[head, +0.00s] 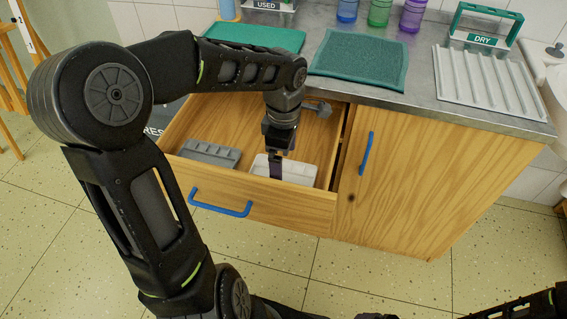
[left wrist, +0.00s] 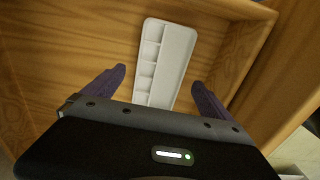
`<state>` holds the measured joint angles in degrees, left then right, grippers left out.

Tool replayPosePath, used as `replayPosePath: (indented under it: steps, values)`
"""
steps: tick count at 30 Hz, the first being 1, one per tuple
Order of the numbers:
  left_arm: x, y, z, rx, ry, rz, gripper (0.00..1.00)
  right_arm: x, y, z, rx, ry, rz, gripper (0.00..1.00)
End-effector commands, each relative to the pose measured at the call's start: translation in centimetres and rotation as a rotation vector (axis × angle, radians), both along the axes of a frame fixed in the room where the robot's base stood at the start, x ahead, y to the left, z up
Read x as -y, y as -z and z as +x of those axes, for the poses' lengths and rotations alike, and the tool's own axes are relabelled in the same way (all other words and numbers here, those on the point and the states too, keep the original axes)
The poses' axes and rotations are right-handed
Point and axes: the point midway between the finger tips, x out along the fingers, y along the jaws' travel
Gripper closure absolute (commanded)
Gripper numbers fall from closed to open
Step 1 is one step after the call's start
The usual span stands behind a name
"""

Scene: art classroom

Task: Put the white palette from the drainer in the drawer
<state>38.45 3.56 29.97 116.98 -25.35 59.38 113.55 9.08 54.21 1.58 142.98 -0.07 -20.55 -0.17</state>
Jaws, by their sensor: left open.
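The white palette (head: 300,173) lies in the open wooden drawer (head: 265,206), on the right side of its floor. In the left wrist view the palette (left wrist: 166,58) is a long white plate with a row of small wells, lying flat. My left gripper (head: 275,170) reaches down into the drawer over it. In the left wrist view the gripper (left wrist: 160,80) is open, its two purple fingers on either side of the palette and apart from it. The white ribbed drainer (head: 490,82) on the counter is empty.
A grey palette (head: 210,153) lies in the drawer's left part. The blue drawer handle (head: 220,203) faces the front.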

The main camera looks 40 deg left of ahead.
Motion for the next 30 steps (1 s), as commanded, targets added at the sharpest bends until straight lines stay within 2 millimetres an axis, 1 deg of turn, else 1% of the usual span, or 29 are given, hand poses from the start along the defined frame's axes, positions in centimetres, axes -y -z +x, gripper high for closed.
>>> replayPosePath:
  steps: [1,6,9,12,17,30]
  values:
    - [-0.1,-1.3,0.1,0.003,0.0,0.003,0.04,0.0,-0.4,0.0,0.0,0.0,0.0,0.04]
    - [0.0,-5.0,0.1,0.005,0.001,0.001,0.04,0.0,-1.1,0.0,0.0,-0.001,0.0,0.04]
    - [0.0,-6.9,0.1,0.004,0.0,0.001,0.04,0.0,-1.4,0.0,0.0,-0.001,0.0,0.04]
    - [0.0,-8.2,0.0,0.001,0.0,0.0,0.04,0.0,-1.6,0.0,0.0,-0.001,0.0,0.04]
    - [0.0,-9.0,0.0,0.0,0.0,-0.001,0.04,0.0,-1.7,0.0,0.0,-0.001,0.0,0.04]
    - [0.0,-9.0,0.0,-0.001,0.0,0.0,0.04,0.0,-1.7,0.0,0.0,-0.001,0.0,0.04]
